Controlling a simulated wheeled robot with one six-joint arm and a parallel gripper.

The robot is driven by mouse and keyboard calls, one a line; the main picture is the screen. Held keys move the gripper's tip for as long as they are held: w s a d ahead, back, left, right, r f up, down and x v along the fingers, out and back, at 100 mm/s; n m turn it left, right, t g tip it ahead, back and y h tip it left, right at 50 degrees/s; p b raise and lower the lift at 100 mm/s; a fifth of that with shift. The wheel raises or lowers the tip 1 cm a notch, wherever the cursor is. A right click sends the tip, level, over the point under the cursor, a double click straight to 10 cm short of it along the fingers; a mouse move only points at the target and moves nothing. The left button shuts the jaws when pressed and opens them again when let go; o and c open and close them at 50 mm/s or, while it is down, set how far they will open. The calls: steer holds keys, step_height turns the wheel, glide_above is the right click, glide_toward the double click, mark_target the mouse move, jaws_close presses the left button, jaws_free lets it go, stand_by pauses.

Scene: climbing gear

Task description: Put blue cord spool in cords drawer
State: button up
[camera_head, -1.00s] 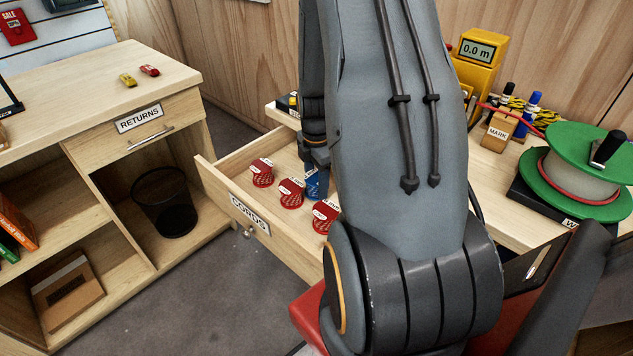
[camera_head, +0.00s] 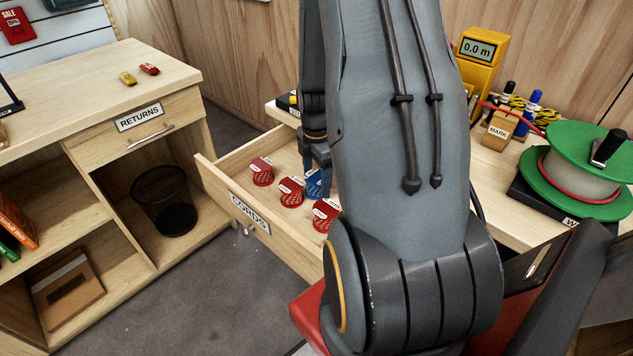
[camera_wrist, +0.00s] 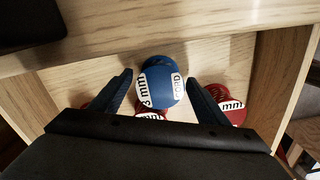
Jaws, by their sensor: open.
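The blue cord spool (camera_wrist: 166,78) stands in the open cords drawer (camera_head: 240,214), near several red spools. In the head view the spool (camera_head: 313,188) is partly hidden by my gripper and arm. My gripper (camera_wrist: 162,84) is open, with one finger on each side of the blue spool and a visible gap to each finger. In the head view my gripper (camera_head: 317,164) is low over the drawer. A "3 mm" label shows on the top of the blue spool.
Red spools (camera_head: 263,172) stand at the drawer's left and front. A returns cabinet (camera_head: 150,85) stands at the left with a wire bin (camera_head: 164,200) in it. A green reel (camera_head: 583,165) and a yellow meter (camera_head: 480,62) are on the bench at the right.

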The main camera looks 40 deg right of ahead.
step_height(320, 180, up, 11)
steer(key=b, duration=0.1)
steer(key=s+a+r+m, duration=0.1)
steer(key=s+a+m, duration=0.3)
steer(key=a+m, duration=0.4)
steer(key=s+a+r+m, duration=0.2)
steer(key=s+a+m, duration=0.3)
steer(key=a, duration=1)
steer(key=m, duration=0.3)
steer(key=shift+a+r, duration=0.15)
steer(key=shift+r, duration=0.1)
